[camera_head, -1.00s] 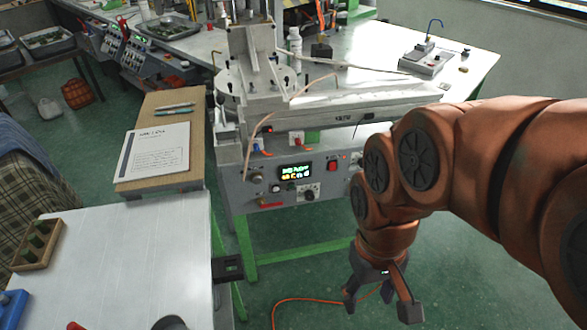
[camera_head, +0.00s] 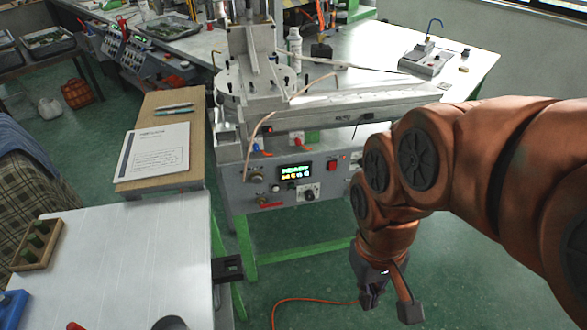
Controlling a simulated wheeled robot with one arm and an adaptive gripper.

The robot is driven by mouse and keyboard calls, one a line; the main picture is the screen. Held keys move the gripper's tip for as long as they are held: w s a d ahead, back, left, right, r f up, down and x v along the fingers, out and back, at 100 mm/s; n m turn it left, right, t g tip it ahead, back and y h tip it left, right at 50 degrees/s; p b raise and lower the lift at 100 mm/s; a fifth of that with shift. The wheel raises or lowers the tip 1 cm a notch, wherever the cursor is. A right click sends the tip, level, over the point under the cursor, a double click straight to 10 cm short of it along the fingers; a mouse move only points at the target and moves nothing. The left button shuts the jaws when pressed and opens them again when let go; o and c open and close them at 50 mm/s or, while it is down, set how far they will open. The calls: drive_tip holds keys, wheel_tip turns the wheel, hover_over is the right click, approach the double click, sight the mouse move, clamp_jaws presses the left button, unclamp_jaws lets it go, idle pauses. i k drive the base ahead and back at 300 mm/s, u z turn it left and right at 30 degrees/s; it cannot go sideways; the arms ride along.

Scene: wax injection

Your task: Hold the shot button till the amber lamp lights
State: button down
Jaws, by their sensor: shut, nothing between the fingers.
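The wax injector's front panel (camera_head: 235,190) faces me at the middle of the view. It carries a lit display (camera_head: 296,171) with green text and a row of small yellow and pale marks, too small to read. A red square button (camera_head: 332,166) sits right of the display, and a black knob (camera_head: 308,194) below it. Which control is the shot button I cannot tell, and I cannot make out a separate amber lamp. My gripper (camera_head: 370,300) hangs below and right of the panel, pointing down, shut and empty, apart from the controls.
A white table (camera_head: 110,260) fills the lower left, with a wooden block holder (camera_head: 38,243) on it. Green legs (camera_head: 243,236) support the machine. An orange cable (camera_head: 300,299) lies on the floor.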

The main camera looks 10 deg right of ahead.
sight(258, 180)
drive_tip(key=z, duration=0.5)
drive_tip(key=k, duration=1.25)
drive_tip(key=u, duration=0.65)
drive_tip(key=i, duration=0.95)
drive_tip(key=u, duration=0.75)
